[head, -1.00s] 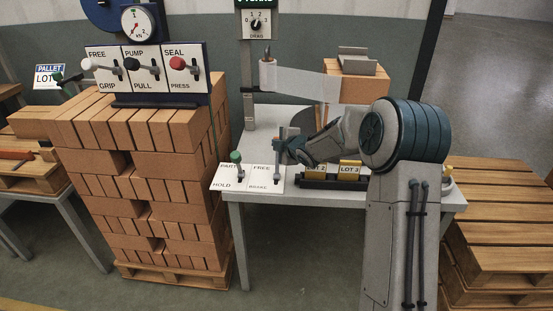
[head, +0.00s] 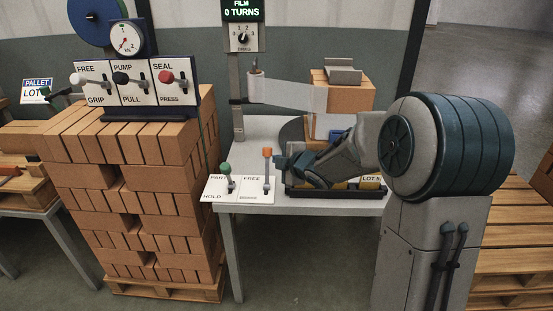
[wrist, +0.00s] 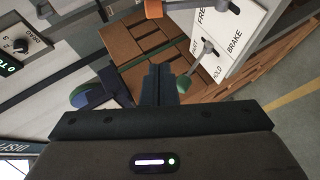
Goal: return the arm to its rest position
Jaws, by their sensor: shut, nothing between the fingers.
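My gripper (head: 284,163) is shut and empty. In the head view it is just right of the orange-tipped lever (head: 267,153) on the white FREE/BRAKE plate, with a small gap between them. The green-knobbed lever (head: 224,168) on the PART/HOLD plate stands further left. In the wrist view my closed fingers (wrist: 160,84) point towards the brick stack; the green knob (wrist: 183,84) shows beside them and the orange tip (wrist: 153,8) shows at the top edge. My arm is bent low over the table's right part and hides some of it.
A black tray with lot tags (head: 335,193) lies beneath my forearm. A brick wrapped in film (head: 345,95) stands behind it. The film post with its dial (head: 245,37) rises at the table's back. A tall brick stack (head: 130,190) with a lever panel (head: 137,83) stands left.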

